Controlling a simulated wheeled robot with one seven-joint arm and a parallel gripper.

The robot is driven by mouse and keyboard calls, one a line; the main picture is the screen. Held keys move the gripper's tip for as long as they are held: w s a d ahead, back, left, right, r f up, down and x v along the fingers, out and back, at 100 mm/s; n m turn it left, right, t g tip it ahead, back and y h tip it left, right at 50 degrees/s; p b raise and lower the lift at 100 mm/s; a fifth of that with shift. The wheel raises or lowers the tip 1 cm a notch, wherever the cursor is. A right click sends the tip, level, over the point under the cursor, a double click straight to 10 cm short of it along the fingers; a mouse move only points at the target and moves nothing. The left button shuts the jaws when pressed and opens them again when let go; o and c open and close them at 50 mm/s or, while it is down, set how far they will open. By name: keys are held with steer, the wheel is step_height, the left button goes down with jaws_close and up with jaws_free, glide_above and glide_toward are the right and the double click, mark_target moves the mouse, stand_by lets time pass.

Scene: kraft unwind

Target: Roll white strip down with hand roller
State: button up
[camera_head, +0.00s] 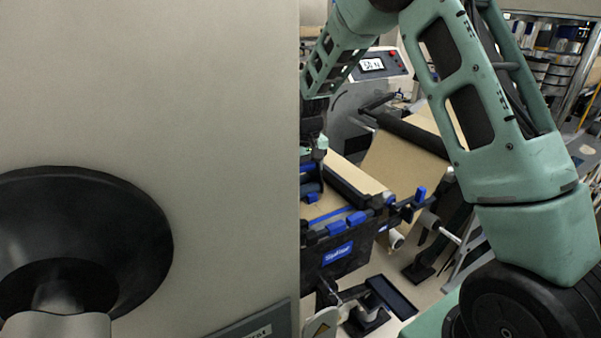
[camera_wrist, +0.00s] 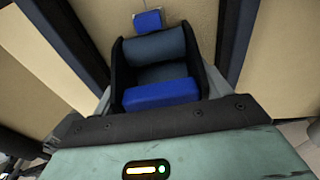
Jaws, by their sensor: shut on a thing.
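My gripper (camera_wrist: 153,62) shows in the wrist view with blue pads, shut on a dark grey-blue cylindrical part, which I take to be the hand roller (camera_wrist: 155,45). The roller's far end and contact face are hidden, so I cannot tell whether it touches the web. Tan kraft paper (camera_wrist: 105,30) lies beyond the gripper, between dark bars. In the head view the kraft paper (camera_head: 395,165) runs over the unwind machine, and my gripper is at the grey panel's edge, partly hidden. I cannot make out the white strip in either view.
A large grey panel (camera_head: 200,80) with a black round disc (camera_head: 125,225) blocks the left half of the head view. A black frame with blue fittings (camera_head: 350,245) stands beside the paper. A control box with a display (camera_head: 372,65) is behind. A black tray (camera_head: 392,297) is low in front.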

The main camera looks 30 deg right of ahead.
stand_by(0.3)
steer(key=shift+r+p, duration=2.55)
steer(key=shift+r, duration=1)
steer(key=shift+f, duration=0.1)
